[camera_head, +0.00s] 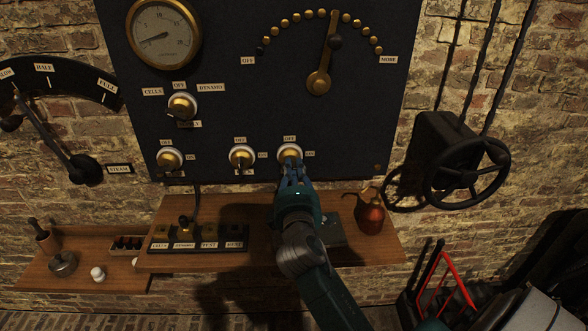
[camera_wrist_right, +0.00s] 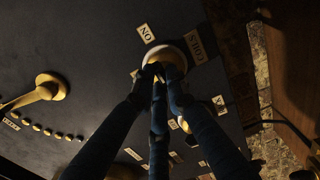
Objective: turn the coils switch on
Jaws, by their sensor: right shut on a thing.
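The coils switch (camera_head: 289,150) is the rightmost of the three round knobs in the lower row of the dark panel (camera_head: 230,118). An OFF label (camera_head: 289,139) is above it and an ON label (camera_head: 310,154) is to its right. In the right wrist view the pale knob (camera_wrist_right: 172,52) is near a COILS label (camera_wrist_right: 195,45) and an ON label (camera_wrist_right: 146,33). My right gripper (camera_head: 290,170) reaches up from below and is shut on the switch's handle; its fingers (camera_wrist_right: 161,74) hide the handle, so its setting is unclear. My left gripper is not in view.
Two similar knobs (camera_head: 241,156) (camera_head: 169,158) stand to the left, with another knob (camera_head: 182,106) above. A brass lever (camera_head: 320,78) is higher up. Below is a wooden shelf (camera_head: 375,250) with a red oil can (camera_head: 370,215). A black handwheel (camera_head: 467,172) is at the right.

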